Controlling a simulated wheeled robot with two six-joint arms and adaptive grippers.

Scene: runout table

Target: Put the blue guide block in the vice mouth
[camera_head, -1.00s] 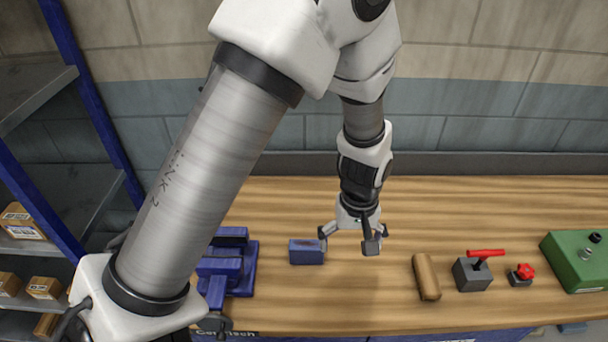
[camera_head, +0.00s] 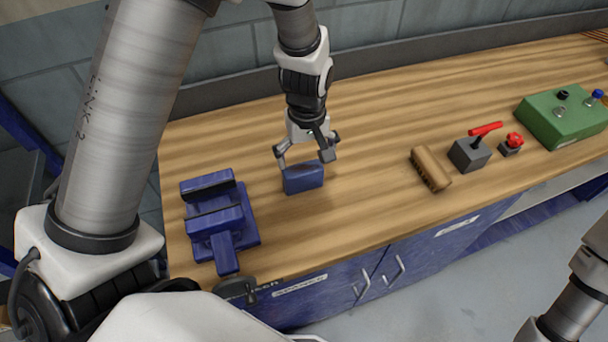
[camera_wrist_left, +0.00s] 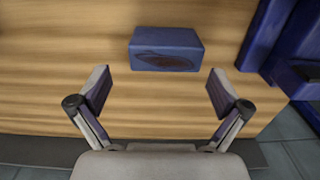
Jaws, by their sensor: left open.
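The blue guide block (camera_head: 303,179) lies on the wooden bench, to the right of the blue vice (camera_head: 214,221). In the left wrist view the block (camera_wrist_left: 166,48) shows a dark oval mark on one face. My left gripper (camera_head: 306,157) is open and empty, just above and behind the block in the head view. In the left wrist view the open fingers (camera_wrist_left: 159,92) point toward the block, which lies beyond their tips. Part of the vice (camera_wrist_left: 283,45) shows at the right there. The vice's mouth, between its two jaws, looks empty. My right gripper is not in view.
Bare bench separates the block from the vice. The bench's front edge is near the vice.

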